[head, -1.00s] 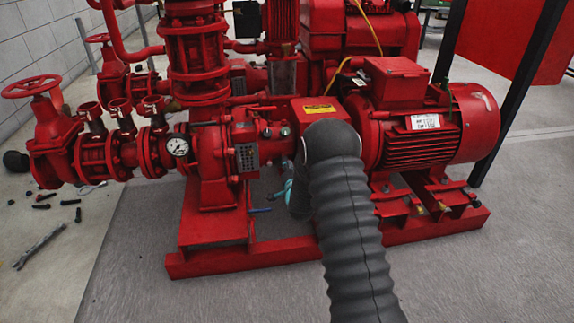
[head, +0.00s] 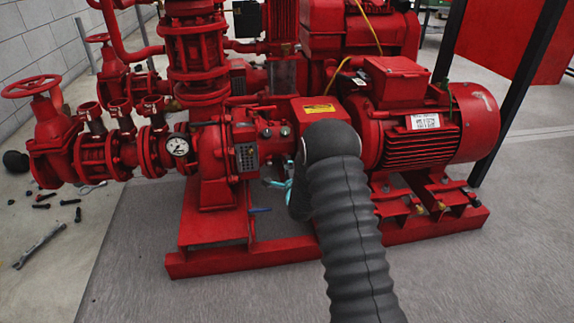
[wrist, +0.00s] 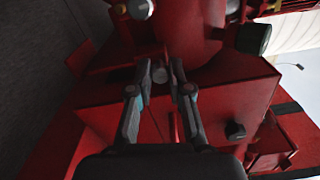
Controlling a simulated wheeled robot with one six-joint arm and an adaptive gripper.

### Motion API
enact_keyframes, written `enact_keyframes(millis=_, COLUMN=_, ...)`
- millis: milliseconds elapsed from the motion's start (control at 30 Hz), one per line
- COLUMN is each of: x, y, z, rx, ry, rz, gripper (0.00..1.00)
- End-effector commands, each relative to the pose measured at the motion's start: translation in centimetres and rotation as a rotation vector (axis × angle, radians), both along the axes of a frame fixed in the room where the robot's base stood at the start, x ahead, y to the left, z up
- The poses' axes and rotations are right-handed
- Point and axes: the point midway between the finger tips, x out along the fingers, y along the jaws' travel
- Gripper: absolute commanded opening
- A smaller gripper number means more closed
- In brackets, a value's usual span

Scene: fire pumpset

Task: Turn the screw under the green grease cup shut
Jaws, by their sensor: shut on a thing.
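In the wrist view my gripper (wrist: 160,80) has its two fingers close on either side of a small grey round piece (wrist: 159,75), which looks like the screw. The fingers are shut on it, against the red pump housing. A dark, faintly green cylinder (wrist: 253,38) stands to the upper right, apart from the fingers; it may be the green grease cup, but I cannot be sure. In the head view my arm covers most of the gripper and the screw; only a bit of cyan shows beside the arm, below the bearing housing (head: 271,140).
The red motor (head: 430,125) is right of my arm, and the pump casing (head: 213,165) with a gauge (head: 177,146) is left. The red base frame (head: 220,257) runs below. Loose bolts and a wrench (head: 40,246) lie on the floor at left.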

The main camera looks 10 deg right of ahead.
Motion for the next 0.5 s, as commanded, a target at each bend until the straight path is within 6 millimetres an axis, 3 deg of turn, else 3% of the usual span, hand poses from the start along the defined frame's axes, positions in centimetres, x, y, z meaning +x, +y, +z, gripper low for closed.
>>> enact_keyframes(millis=500, x=-0.01, y=-0.09, z=-0.07, rx=0.084, ry=0.001, rz=-0.002, gripper=0.00)
